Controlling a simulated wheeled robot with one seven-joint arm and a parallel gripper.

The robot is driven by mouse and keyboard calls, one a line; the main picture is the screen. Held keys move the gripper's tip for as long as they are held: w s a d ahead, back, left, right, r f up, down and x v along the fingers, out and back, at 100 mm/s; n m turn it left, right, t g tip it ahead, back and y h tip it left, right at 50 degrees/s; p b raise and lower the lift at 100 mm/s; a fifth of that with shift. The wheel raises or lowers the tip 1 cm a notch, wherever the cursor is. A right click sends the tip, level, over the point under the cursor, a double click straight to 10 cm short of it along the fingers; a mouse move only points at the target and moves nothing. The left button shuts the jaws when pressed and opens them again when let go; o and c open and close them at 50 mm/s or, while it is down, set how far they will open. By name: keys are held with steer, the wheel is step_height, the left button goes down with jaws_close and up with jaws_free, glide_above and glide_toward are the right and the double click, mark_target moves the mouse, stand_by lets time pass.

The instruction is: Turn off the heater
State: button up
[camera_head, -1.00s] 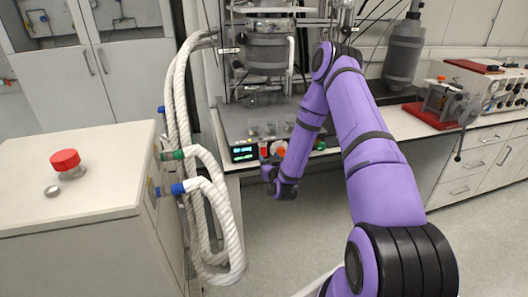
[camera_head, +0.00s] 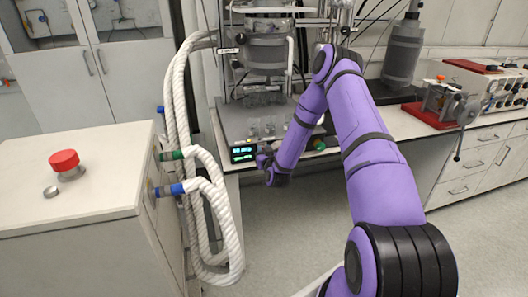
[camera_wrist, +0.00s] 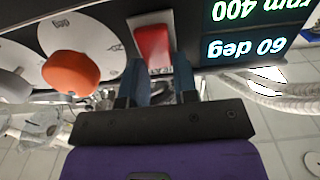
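The heater's front panel has a lit display, seen in the head view (camera_head: 243,154) and upside down in the wrist view (camera_wrist: 250,30); it reads 400 rpm and 60 deg. A red rocker switch (camera_wrist: 153,45) sits in a pale frame beside the display. An orange knob (camera_wrist: 70,73) is on its other side. My gripper (camera_wrist: 160,80) is at the panel, its two dark fingers apart with a gap between them. The fingertips are just in front of the switch's lower end; I cannot tell whether they touch it. In the head view my arm hides the switch.
A grey reactor vessel (camera_head: 267,50) stands above the heater on the bench. Thick white hoses (camera_head: 230,225) hang at the left, beside a white cabinet with a red button (camera_head: 64,160). The floor in front of the bench is clear.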

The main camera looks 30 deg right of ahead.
steer(key=shift+f, duration=0.1)
steer(key=shift+c, duration=0.3)
steer(key=shift+s+a+f+t, duration=0.1)
steer(key=shift+f+t, duration=0.05)
steer(key=shift+t, duration=0.55)
steer(key=shift+s+f+t+h, duration=0.2)
steer(key=shift+t+h, duration=0.3)
steer(key=shift+t, duration=0.6)
steer(key=o, duration=0.9)
